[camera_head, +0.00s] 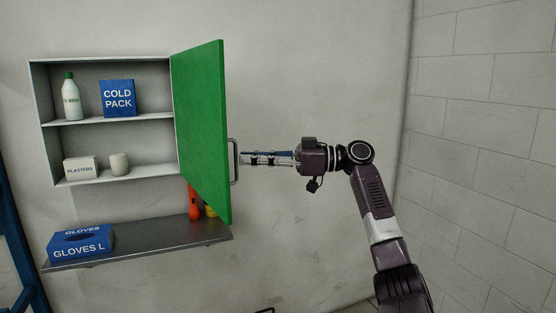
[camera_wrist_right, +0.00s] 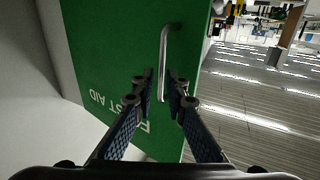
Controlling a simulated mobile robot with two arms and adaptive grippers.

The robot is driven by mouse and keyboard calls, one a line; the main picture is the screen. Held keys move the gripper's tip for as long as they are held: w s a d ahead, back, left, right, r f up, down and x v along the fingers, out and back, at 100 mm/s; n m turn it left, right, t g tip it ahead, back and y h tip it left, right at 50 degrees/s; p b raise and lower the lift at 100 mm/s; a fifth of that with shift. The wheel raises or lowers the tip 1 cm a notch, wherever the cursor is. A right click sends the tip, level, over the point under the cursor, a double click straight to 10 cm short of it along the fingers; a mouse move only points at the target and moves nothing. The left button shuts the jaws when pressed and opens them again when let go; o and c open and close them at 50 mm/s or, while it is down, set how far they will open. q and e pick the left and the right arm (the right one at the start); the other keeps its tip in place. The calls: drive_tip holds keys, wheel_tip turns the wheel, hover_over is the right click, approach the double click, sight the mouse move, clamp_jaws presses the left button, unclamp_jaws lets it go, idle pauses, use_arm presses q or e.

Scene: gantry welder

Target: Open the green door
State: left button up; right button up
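The green door (camera_head: 203,125) of the white wall cabinet (camera_head: 108,121) stands swung wide open on its right side, in the head view. It carries white lettering and a grey bar handle (camera_head: 234,161). In the right wrist view the door (camera_wrist_right: 106,50) fills the middle, and the handle (camera_wrist_right: 165,62) is just ahead of the fingertips. My right gripper (camera_head: 243,159) points left at the handle; in its wrist view the fingers (camera_wrist_right: 161,88) are apart on either side of the handle's line. I cannot tell whether they touch it. My left gripper is not in view.
The cabinet holds a bottle (camera_head: 71,97), a blue cold pack box (camera_head: 118,98), a plasters box (camera_head: 80,168) and a white cup (camera_head: 119,163). A grey shelf (camera_head: 150,243) below bears a blue gloves box (camera_head: 80,243) and an orange item (camera_head: 194,203). The wall right of the door is bare.

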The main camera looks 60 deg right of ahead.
drive_tip(key=v, duration=0.8)
drive_tip(key=shift+s, duration=0.15)
drive_tip(key=shift+d+f, duration=0.1)
